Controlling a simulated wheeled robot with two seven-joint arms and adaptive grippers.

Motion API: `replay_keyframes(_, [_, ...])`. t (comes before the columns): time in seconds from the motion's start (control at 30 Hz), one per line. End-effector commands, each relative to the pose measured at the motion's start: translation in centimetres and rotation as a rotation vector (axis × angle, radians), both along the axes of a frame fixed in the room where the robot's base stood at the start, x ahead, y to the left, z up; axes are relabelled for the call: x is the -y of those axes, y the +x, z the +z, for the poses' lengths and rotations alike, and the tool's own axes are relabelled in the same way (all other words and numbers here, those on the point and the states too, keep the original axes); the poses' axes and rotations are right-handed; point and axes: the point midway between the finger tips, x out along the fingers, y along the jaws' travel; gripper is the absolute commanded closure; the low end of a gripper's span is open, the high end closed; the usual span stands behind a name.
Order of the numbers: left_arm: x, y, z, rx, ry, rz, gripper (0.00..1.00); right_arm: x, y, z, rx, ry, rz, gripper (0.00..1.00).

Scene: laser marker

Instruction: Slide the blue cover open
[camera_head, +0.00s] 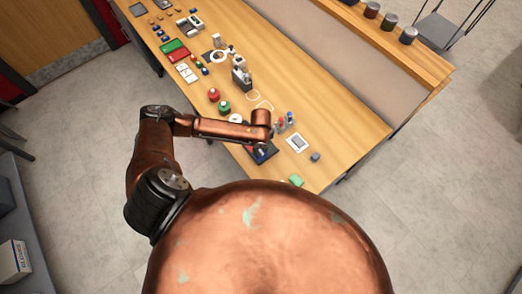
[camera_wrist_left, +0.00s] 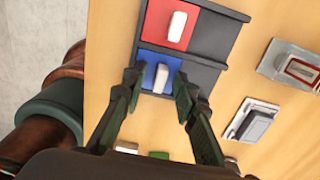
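The blue cover (camera_wrist_left: 149,62) lies in a dark framed box (camera_wrist_left: 213,38) on the wooden table. It has an upright white handle (camera_wrist_left: 161,76). My left gripper (camera_wrist_left: 157,92) is open, with one finger on each side of the handle; I cannot tell whether either touches it. In the head view my left arm reaches over the box, and the left gripper (camera_head: 264,137) is small and partly hidden there. A bit of the blue cover (camera_head: 261,152) shows below it. My right gripper is not in view.
A red cover (camera_wrist_left: 153,22) with a white handle lies beside the blue one. Grey switch-like devices (camera_wrist_left: 254,122) sit to the right of the box. In the head view, red and green buttons (camera_head: 224,107) stand further up the table (camera_head: 330,120).

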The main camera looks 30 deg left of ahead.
Motion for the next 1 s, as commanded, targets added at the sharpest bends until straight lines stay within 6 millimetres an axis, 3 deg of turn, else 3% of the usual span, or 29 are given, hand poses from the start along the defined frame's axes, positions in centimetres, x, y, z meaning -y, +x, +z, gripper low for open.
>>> replay_keyframes(0.07, [0.01,0.0,0.01,0.0,0.0,0.0,0.74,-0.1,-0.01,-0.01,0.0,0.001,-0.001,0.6])
replay_keyframes(0.43, [0.01,0.01,0.04,0.0,0.0,0.0,0.99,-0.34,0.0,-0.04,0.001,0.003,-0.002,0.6])
replay_keyframes(1.0, [0.03,0.06,0.06,0.0,0.0,0.0,1.0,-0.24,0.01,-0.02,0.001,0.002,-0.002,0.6])
